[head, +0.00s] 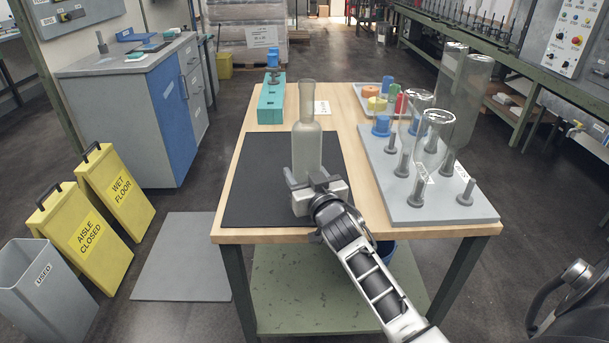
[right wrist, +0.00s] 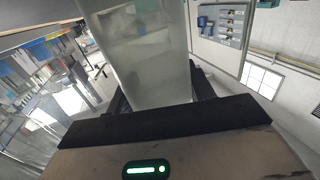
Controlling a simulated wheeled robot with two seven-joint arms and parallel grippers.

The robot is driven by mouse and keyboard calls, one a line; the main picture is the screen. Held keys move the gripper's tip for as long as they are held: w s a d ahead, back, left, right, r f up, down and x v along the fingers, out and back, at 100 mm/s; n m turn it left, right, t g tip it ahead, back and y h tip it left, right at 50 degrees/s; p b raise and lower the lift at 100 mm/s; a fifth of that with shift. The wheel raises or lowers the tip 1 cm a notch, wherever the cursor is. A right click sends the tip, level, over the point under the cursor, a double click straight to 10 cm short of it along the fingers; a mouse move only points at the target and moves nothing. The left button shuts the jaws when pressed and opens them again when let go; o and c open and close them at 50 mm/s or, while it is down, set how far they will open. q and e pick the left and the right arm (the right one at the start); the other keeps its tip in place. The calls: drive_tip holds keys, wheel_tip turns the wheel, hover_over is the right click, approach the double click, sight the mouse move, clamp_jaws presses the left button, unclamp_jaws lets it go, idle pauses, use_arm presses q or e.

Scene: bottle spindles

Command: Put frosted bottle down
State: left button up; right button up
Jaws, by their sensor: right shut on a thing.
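The frosted bottle (head: 307,145) stands upright, neck up, over the black mat (head: 252,190) on the wooden table. My right gripper (head: 316,190) is shut on the lower part of the bottle. In the right wrist view the bottle (right wrist: 142,55) fills the space between the two dark fingers (right wrist: 155,95). The gripper hides the bottle's base in the head view, so I cannot tell whether it touches the mat. My left gripper is not in view.
A grey spindle board (head: 400,203) with clear bottles (head: 434,140) on some spindles lies to the right. Behind it is a tray (head: 365,92) of coloured items. A teal block (head: 270,105) sits at the back left. The mat's left part is clear.

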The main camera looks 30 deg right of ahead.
drive_tip(key=shift+f, duration=0.1)
drive_tip(key=o, duration=1.3)
drive_tip(key=shift+c, duration=0.2)
